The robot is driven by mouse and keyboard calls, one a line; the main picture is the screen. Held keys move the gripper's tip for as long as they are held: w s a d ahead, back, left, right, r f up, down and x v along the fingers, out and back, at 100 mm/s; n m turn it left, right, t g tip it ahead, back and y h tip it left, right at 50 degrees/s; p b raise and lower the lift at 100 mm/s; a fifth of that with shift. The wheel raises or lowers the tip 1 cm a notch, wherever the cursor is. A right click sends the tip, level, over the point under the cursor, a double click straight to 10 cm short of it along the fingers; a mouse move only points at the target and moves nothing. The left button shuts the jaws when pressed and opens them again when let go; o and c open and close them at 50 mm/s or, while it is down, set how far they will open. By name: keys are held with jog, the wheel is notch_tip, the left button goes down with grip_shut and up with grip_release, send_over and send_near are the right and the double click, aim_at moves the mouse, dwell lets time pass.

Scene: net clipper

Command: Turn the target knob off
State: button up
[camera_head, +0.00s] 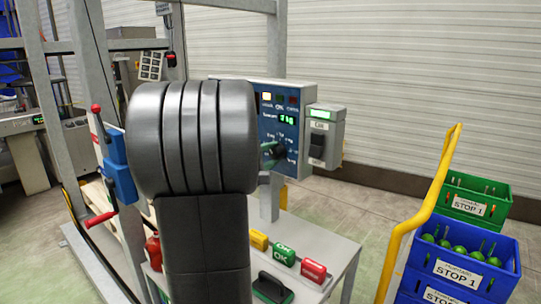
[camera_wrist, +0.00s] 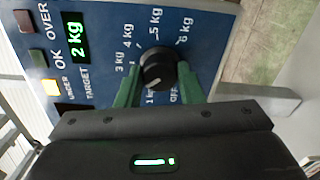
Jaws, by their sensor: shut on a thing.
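The target knob (camera_wrist: 157,70) is a black round dial with a pale pointer mark, on a blue panel (camera_wrist: 95,12). The pointer aims toward the lower left in the wrist view, and the green target display (camera_wrist: 76,38) reads 2 kg. Labels for 3 to 6 kg ring the knob; the OFF label (camera_wrist: 174,95) is partly hidden at the lower right. My gripper (camera_wrist: 158,76) has its two green fingers on either side of the knob, shut on it. In the head view, my dark arm hides part of the panel (camera_head: 266,130).
A grey box with a black switch (camera_head: 317,146) sits right of the panel. Below is a table (camera_head: 325,240) with green, yellow and red blocks. A yellow rail (camera_head: 420,215) and blue crate (camera_head: 500,285) stand at the right. A red-handled lever (camera_head: 97,108) is at the left.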

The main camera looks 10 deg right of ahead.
jog(key=shift+n+b, duration=0.45)
jog(key=shift+n, duration=0.05)
jog(key=shift+n+b, duration=0.8)
jog(key=shift+n, duration=0.3)
jog(key=n+b, duration=0.1)
jog(key=n, duration=0.3)
jog(key=shift+r, duration=0.15)
jog(key=n, duration=0.4)
jog(key=shift+r, duration=0.1)
jog(key=shift+n+p, duration=0.6)
jog(key=shift+n, duration=1.7)
jog(key=o, duration=1)
jog(key=shift+w+d, duration=0.1)
jog(key=shift+d, duration=0.05)
